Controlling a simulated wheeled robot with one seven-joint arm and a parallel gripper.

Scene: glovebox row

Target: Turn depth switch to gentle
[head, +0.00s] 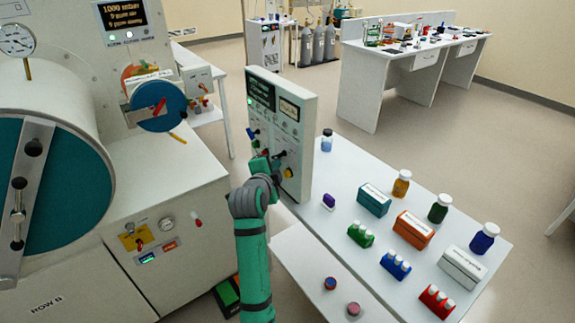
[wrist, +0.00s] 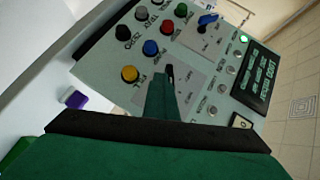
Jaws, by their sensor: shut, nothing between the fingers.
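An upright grey control panel (head: 305,115) stands at the table's left end, and its face fills much of the wrist view (wrist: 225,85). A black lever switch (wrist: 170,73) sits on a pale plate on the panel, and a blue lever switch (wrist: 207,20) sits on another plate. I cannot read which one is the depth switch or its positions. My green gripper (head: 262,166) is shut and empty at the panel's lower face. In the wrist view my gripper (wrist: 162,90) points at the black lever, with its tip right beside it; I cannot tell whether they touch. The finger hides part of that plate.
Bottles and boxes (head: 414,228) stand on the white table (head: 335,215). A large chamber (head: 60,190) stands at the left.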

